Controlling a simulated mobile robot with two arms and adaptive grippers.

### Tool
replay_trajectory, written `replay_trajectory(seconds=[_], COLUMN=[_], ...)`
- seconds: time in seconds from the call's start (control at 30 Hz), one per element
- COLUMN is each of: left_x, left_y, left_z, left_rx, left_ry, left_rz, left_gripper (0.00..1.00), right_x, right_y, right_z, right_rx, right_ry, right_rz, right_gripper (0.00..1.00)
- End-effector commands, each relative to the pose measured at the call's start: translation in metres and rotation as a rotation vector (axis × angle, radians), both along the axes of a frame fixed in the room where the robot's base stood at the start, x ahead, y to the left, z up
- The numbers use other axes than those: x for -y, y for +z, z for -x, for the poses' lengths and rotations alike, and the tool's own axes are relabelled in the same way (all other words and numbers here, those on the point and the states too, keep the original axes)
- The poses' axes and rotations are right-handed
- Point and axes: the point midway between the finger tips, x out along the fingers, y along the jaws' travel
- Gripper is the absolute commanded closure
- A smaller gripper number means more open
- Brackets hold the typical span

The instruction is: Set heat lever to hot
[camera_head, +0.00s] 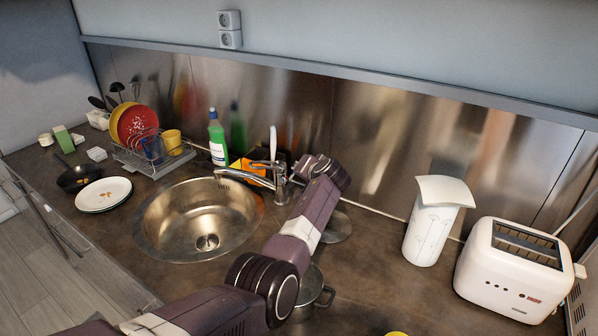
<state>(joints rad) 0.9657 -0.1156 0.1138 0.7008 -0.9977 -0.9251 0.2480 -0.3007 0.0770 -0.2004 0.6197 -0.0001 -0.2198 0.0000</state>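The chrome faucet (281,184) stands at the right rim of the round steel sink (207,241), with its spout reaching left over the basin. A thin lever (264,164) shows at its top. Its exact setting is too small to tell. My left arm rises from the bottom of the picture, and its far end with the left gripper (306,168) is just right of the faucet's top. The fingers are small and dark against the backsplash, so I cannot tell if they touch the lever or are open. My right gripper is not in view.
A green bottle (217,139) and an orange box (249,171) stand behind the sink. A dish rack (150,160) is at left. A white container (433,222) and a toaster (513,270) stand at right. A pot (312,292) is partly behind my arm.

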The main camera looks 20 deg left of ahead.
Motion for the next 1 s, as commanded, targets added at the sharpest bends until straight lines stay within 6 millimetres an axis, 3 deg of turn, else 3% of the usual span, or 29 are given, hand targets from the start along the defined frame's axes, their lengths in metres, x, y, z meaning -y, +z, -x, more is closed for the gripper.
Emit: replay_trajectory(seconds=[0.23,0.27,0.4,0.77,1.0], left_x=[0.001,0.001,0.001,0.002,0.013], left_y=[0.003,0.003,0.002,0.002,0.01], left_z=[-0.001,-0.001,-0.001,0.001,0.012], left_rx=[0.005,0.005,0.005,0.003,0.006], left_ry=[-0.003,-0.003,-0.002,-0.001,-0.001], left_rz=[-0.001,-0.001,0.0,0.001,0.001], left_gripper=[1.0,0.9,0.75,0.75,0.75], right_x=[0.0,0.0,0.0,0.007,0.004], right_y=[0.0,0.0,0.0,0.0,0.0], right_z=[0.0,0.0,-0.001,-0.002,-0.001], right_rx=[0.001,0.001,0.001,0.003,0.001], right_ry=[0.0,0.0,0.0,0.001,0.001], right_rz=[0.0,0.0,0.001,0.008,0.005], right_gripper=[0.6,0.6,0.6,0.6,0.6])
